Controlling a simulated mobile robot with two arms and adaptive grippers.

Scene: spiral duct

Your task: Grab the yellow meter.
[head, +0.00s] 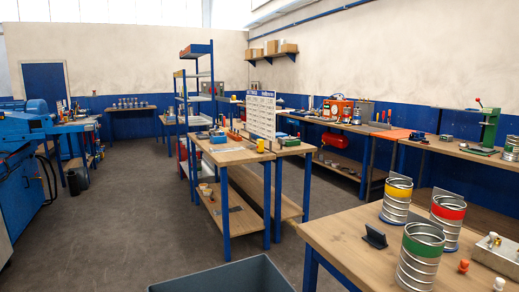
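A small yellow object (261,146) stands upright at the near right end of the middle wooden workbench (238,156). It may be the yellow meter, but it is too small here to tell for sure. The bench is across the floor from me, and the object's right side is close to a second bench top. Neither of my grippers is in view.
A near table (345,232) at right holds spiral ducts with yellow (397,190), red (448,212) and green (423,240) bands. A grey bin (222,276) is at the bottom edge. A blue machine (22,150) stands at left.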

